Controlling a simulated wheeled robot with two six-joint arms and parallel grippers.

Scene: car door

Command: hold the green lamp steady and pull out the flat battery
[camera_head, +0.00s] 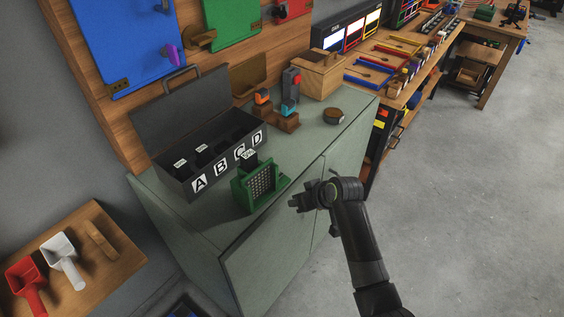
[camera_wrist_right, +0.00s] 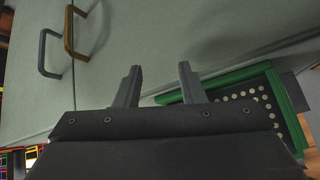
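The green lamp (camera_head: 240,192), a green frame with a dotted grey panel, stands on the grey-green cabinet top near its front edge. A dark block with a white label (camera_head: 248,158), seemingly the flat battery, sticks up from its top. My right gripper (camera_head: 296,203) is right of the lamp, apart from it, beyond the cabinet's front edge. In the right wrist view its two fingers (camera_wrist_right: 158,85) are spread with nothing between them, and the lamp's green frame (camera_wrist_right: 222,80) shows beyond the right finger. My left gripper is not in view.
An open dark box (camera_head: 175,165) with compartments labelled A to D stands behind the lamp. Two tools on wooden stands (camera_head: 288,122) and a round dark puck (camera_head: 333,116) are farther right. The cabinet top (camera_head: 310,150) between lamp and puck is clear. Cabinet handles (camera_wrist_right: 75,30) show in the wrist view.

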